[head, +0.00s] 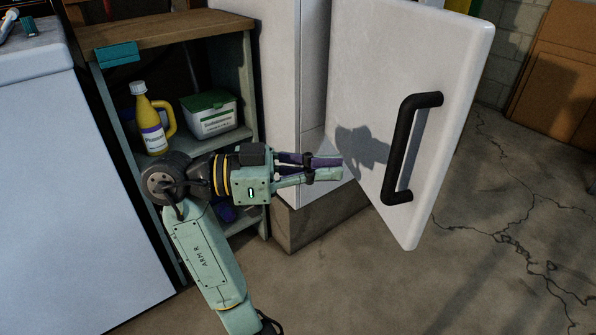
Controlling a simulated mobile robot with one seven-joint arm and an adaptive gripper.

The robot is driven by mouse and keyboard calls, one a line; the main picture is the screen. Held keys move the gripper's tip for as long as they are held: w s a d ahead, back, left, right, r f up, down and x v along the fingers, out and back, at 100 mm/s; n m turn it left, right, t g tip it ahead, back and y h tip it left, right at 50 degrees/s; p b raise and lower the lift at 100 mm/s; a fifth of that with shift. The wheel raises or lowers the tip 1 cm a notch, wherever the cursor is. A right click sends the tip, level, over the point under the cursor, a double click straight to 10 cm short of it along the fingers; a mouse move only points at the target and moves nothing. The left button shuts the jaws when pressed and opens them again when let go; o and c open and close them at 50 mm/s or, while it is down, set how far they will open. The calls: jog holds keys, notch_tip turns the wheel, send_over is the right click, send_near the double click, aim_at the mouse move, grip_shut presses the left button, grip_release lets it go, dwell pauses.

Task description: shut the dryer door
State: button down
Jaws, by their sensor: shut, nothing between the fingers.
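A white door (390,60) with a black bar handle (402,145) stands open at the right of the head view. It belongs to a white appliance (312,95), which I take to be the dryer, standing on a grey block. My gripper (341,167) is shut and empty, pointing right. Its fingertips overlap the door's left part in the picture, left of the handle. The gripper's shadow falls on the door face, and the fingers seem apart from it. Most of the appliance's interior is hidden behind the door.
A shelf unit (170,32) at the left holds a yellow bottle (153,125) and a green-lidded box (213,115). A white appliance (60,180) fills the left edge. Cardboard (560,85) leans at the far right. The cracked floor (500,260) right of the door is clear.

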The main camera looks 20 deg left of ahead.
jog(key=x, duration=0.6)
jog(key=shift+d, duration=0.25)
jog(key=shift+w+d, duration=0.1)
jog(key=shift+w, duration=0.05)
